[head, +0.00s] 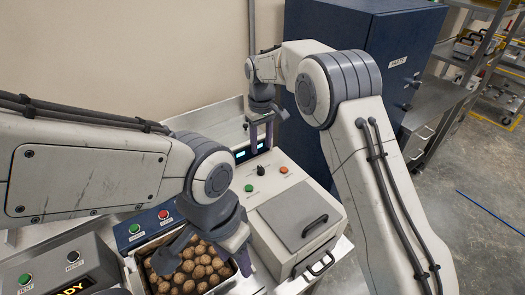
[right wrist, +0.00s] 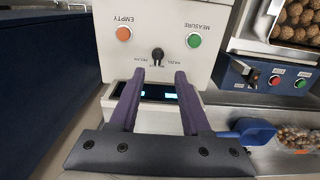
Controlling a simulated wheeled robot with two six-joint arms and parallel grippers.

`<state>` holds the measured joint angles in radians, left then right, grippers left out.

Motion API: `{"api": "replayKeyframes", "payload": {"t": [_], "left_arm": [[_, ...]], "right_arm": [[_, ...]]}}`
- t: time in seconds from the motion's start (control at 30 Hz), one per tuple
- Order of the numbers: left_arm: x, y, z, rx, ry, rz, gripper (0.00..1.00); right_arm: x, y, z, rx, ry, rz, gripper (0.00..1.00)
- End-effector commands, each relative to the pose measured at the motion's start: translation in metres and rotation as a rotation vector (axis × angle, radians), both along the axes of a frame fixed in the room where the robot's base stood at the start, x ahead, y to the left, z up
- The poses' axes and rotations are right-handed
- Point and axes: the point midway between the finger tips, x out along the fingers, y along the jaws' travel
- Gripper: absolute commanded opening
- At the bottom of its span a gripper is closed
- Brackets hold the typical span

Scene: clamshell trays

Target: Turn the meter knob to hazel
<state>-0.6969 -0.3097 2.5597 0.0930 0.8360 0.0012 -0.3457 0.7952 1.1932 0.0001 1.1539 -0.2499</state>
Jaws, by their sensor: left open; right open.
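The meter is a pale box (head: 290,199) with a small black knob (head: 261,170) between a green and an orange button. The knob also shows in the right wrist view (right wrist: 157,54), with small labels around it; its exact pointing is too small to tell. My right gripper (head: 261,150) is open, with purple fingers pointing at the meter. In the right wrist view its fingertips (right wrist: 156,77) stand apart, just short of the knob and over the lit display (right wrist: 158,92); nothing is between them. My left gripper (head: 241,252) is open beside the nut tray.
A metal tray (head: 137,274) of round brown nuts stands left of the meter. A blue box (head: 137,231) with green and red buttons is behind it. A grey lid with a black handle (head: 315,226) covers the meter's front. A blue scoop (right wrist: 248,131) lies at right in the wrist view.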

Motion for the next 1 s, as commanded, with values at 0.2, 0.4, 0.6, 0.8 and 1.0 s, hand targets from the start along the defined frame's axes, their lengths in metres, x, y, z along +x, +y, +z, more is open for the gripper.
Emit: {"api": "replayKeyframes", "payload": {"t": [0.2, 0.4, 0.6, 0.8, 1.0], "left_arm": [[0.000, 0.000, 0.010, 0.000, 0.000, -0.001, 0.50], [0.000, 0.000, 0.025, 0.000, 0.000, -0.004, 0.50], [0.000, 0.000, 0.036, 0.000, -0.001, -0.006, 0.50], [0.000, 0.000, 0.038, 0.000, -0.001, -0.007, 0.50], [0.000, 0.000, 0.038, 0.000, -0.001, -0.007, 0.50]], "right_arm": [[0.001, -0.005, -0.024, -0.002, 0.005, -0.005, 0.47], [0.001, -0.007, -0.061, -0.002, 0.005, -0.007, 0.47], [0.001, -0.007, -0.091, -0.001, 0.003, -0.008, 0.47], [0.002, -0.006, -0.104, 0.000, 0.000, -0.007, 0.47], [0.002, -0.005, -0.105, 0.000, -0.001, -0.007, 0.47]]}}
